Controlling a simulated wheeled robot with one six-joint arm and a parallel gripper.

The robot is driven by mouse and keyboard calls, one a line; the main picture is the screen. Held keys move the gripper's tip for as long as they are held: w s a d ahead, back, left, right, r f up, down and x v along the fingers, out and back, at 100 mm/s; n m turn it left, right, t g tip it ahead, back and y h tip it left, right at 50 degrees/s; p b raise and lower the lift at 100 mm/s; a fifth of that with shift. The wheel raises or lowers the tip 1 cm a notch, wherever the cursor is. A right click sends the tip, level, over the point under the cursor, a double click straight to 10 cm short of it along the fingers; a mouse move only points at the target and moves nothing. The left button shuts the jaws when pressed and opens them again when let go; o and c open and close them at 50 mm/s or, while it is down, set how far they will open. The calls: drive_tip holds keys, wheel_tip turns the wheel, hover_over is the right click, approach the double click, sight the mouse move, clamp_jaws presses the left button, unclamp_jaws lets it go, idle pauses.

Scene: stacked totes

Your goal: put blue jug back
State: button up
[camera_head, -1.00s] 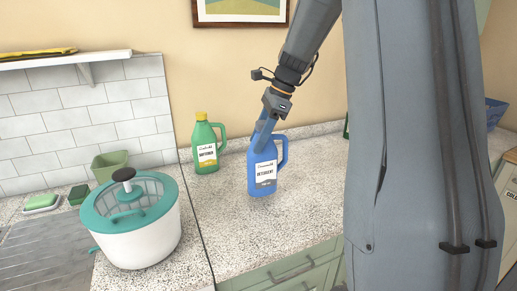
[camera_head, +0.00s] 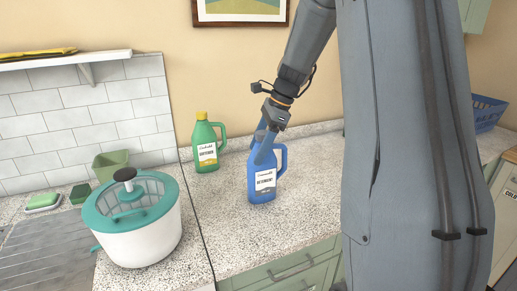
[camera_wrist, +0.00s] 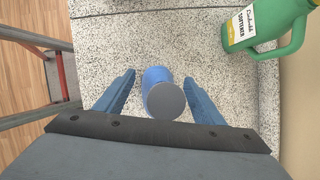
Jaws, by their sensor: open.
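The blue detergent jug (camera_head: 262,190) stands upright on the speckled counter (camera_head: 225,225), its white label towards the head camera and its handle on the right. In the wrist view I look down on its round grey cap (camera_wrist: 165,100), with some of the blue body (camera_wrist: 155,76) behind it. My gripper (camera_head: 263,146) is at the jug's top. In the wrist view its two blue fingers (camera_wrist: 160,88) are spread, one on each side of the jug, with visible gaps. The jug's base is hidden in the wrist view.
A green softener jug (camera_head: 207,148) stands behind and left of the blue jug; it also shows in the wrist view (camera_wrist: 262,25). A white pot with a teal rim (camera_head: 150,240) stands at the front left. A blue basket (camera_head: 487,112) is at the far right.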

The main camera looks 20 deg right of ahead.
drive_tip(key=b+v, duration=0.3)
drive_tip(key=v, duration=0.9)
idle(0.3)
